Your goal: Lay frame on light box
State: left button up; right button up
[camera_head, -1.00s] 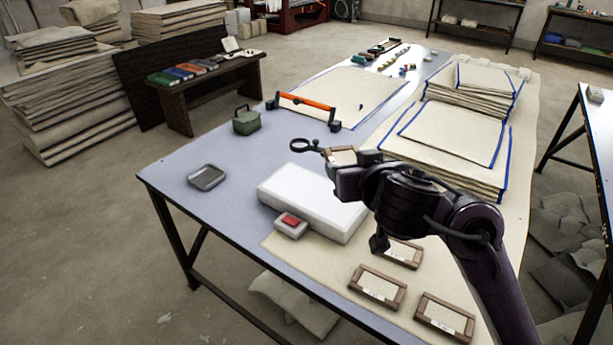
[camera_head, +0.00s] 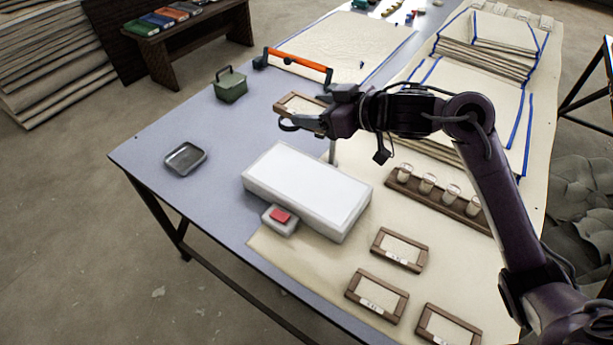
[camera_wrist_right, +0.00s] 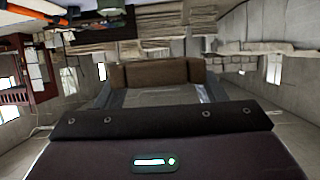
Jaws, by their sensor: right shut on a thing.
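The light box (camera_head: 305,190) is a flat white box on the near part of the table, its top bare. A small grey unit with a red button (camera_head: 280,216) sits at its near left side. My right gripper (camera_head: 322,112) is shut on a brown wooden frame (camera_head: 289,105) with a pale panel, held above and behind the light box. In the right wrist view a brown edge (camera_wrist_right: 155,73) shows at the jaws, probably that frame. Several similar frames (camera_head: 400,250) lie on the cream cloth right of the box. My left gripper is not in view.
A dark ring on a stand (camera_head: 333,152) rises behind the light box, partly hidden by my right gripper. A rack of small jars (camera_head: 437,192) lies to the right. A grey tray (camera_head: 185,159), a green box (camera_head: 230,86) and an orange-handled bar (camera_head: 298,65) lie left and behind.

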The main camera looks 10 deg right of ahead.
jog(key=shift+s+a+f+g, duration=0.1)
jog(key=shift+a+f+g, duration=0.05)
jog(key=shift+f+g, duration=0.15)
jog(key=b, duration=0.2)
send_over(314, 184)
notch_tip(314, 184, down, 15)
jog(key=shift+r, duration=0.1)
notch_tip(314, 184, down, 4)
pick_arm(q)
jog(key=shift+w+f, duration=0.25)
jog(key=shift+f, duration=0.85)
pick_arm(e)
jog(key=shift+f, duration=0.35)
jog(key=o, duration=1)
jog(key=shift+f, duration=0.15)
